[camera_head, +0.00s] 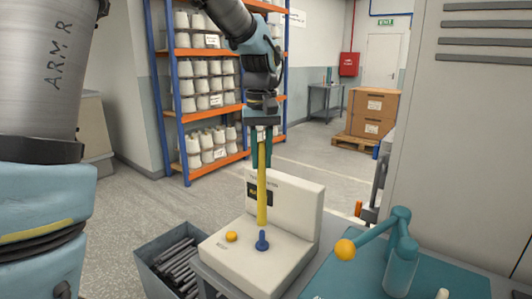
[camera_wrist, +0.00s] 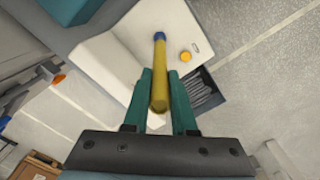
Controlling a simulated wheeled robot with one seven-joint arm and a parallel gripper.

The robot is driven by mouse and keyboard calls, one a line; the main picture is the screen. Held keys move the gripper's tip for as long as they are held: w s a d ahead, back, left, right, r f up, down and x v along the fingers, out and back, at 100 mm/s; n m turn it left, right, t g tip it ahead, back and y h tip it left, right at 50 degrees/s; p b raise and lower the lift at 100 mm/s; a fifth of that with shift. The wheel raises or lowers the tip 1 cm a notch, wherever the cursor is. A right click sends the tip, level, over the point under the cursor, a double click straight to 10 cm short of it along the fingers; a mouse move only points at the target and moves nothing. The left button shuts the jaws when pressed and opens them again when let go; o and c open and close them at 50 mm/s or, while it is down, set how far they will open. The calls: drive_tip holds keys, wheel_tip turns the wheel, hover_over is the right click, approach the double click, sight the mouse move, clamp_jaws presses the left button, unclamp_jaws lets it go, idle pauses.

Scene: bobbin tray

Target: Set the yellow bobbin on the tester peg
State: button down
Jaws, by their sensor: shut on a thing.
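The yellow bobbin (camera_head: 262,195) is a long slim tube, held upright by its upper part in my gripper (camera_head: 261,160). My gripper's green fingers are shut on it, one on either side. The tester peg (camera_head: 262,241) is a short blue post with a wider foot on the white tester (camera_head: 285,215). The bobbin's lower end is in line with the peg's top.
An orange button (camera_head: 232,236) is on the tester left of the peg. A grey bin (camera_head: 150,262) of dark rods stands to the left. A rack of cones (camera_head: 205,85) stands behind.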

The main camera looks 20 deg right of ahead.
sight(261, 143)
drive_tip(key=shift+f+b, duration=2.35)
drive_tip(key=shift+f, duration=0.5)
drive_tip(key=shift+s+p, duration=0.1)
drive_tip(key=shift+p, duration=0.25)
drive_tip(key=shift+f+b, duration=0.35)
drive_tip(key=shift+f, duration=0.25)
drive_tip(key=c, duration=1)
unclamp_jaws()
drive_tip(key=shift+r, duration=0.1)
wheel_tip(261, 143, up, 11)
drive_tip(key=p, duration=0.9)
